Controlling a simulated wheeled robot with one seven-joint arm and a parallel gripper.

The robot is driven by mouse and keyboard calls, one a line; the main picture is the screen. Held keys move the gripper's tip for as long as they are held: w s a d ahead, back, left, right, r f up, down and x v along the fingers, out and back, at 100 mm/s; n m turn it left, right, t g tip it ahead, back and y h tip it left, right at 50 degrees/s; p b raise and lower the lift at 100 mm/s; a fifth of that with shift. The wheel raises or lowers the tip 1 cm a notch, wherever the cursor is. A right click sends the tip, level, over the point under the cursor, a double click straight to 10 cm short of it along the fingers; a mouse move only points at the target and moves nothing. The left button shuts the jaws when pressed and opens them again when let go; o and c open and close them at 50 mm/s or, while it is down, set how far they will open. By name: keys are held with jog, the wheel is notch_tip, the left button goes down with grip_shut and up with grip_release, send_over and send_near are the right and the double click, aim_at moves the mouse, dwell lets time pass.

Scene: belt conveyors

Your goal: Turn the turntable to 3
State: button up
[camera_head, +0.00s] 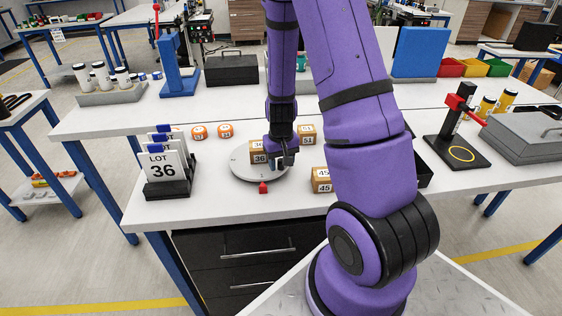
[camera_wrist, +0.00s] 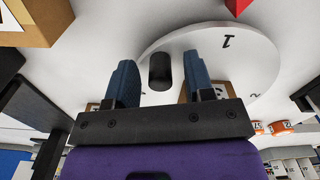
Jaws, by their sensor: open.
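The turntable is a white disc (camera_head: 243,172) on the bench; it also shows in the wrist view (camera_wrist: 258,62). A black upright peg (camera_wrist: 160,72) stands on it. A red pointer (camera_head: 263,188) sits at the disc's near edge; in the wrist view the red pointer (camera_wrist: 238,5) is nearest the printed 1. My gripper (camera_head: 281,158) is low over the disc. In the wrist view its open fingers (camera_wrist: 159,62) appear on either side of the peg; contact cannot be told.
A box marked 36 (camera_head: 257,146) is on the disc beside my gripper. Boxes marked 51 (camera_head: 307,129) and 45 (camera_head: 321,180) are to the right. A LOT 36 card holder (camera_head: 166,180) and orange discs (camera_head: 199,132) are left. A black stand (camera_head: 458,152) is far right.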

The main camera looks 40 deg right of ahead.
grip_shut()
jog(key=shift+d, duration=0.2)
